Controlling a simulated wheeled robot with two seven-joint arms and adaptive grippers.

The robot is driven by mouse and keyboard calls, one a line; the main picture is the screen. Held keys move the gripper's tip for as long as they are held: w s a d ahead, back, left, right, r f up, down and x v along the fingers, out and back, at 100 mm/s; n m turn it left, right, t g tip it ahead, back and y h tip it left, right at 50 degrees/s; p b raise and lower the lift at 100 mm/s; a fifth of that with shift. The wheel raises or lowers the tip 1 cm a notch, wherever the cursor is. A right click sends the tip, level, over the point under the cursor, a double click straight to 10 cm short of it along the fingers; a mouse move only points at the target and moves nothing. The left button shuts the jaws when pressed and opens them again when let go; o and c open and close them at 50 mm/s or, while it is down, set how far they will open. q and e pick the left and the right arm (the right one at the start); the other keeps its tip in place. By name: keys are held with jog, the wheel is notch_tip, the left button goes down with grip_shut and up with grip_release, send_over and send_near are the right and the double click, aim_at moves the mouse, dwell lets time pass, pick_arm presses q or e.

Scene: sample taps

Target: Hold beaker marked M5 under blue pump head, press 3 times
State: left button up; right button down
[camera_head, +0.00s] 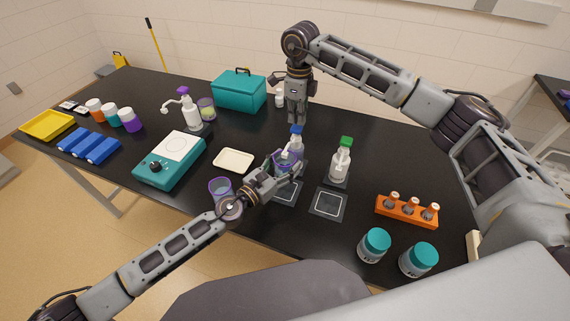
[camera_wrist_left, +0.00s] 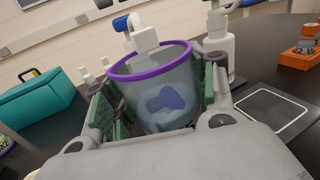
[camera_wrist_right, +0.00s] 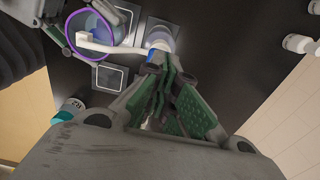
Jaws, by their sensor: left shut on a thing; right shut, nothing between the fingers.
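The blue pump head (camera_head: 297,129) tops a bottle that stands behind the beaker. It also shows in the left wrist view (camera_wrist_left: 121,23) and the right wrist view (camera_wrist_right: 153,58). My left gripper (camera_head: 287,168) is shut on a clear purple-rimmed beaker (camera_wrist_left: 160,90), held roughly upright. The white spout (camera_wrist_right: 102,46) reaches over the beaker's mouth. A dark blue patch shows in the beaker's lower part. No M5 mark is readable. My right gripper (camera_wrist_right: 168,72) is shut and empty, fingers down, just above or at the blue head; contact cannot be told.
A green-headed pump bottle (camera_head: 341,162) stands right of the blue one; a purple-headed one (camera_head: 191,112) stands farther left. Square pads (camera_head: 328,203) lie in front. Another purple-rimmed beaker (camera_head: 220,186) stands beside my left wrist. An orange vial rack (camera_head: 406,212) is at right.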

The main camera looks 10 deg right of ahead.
jog(key=shift+f, duration=1.4)
jog(key=shift+r, duration=0.1)
dwell(0.4)
jog(key=shift+r, duration=1.35)
jog(key=shift+r, duration=0.1)
jog(key=shift+r, duration=2.45)
pick_arm(q)
jog(key=s+a, duration=0.6)
jog(key=s, duration=0.3)
jog(key=shift+b, duration=0.4)
pick_arm(e)
jog(key=shift+f, duration=0.4)
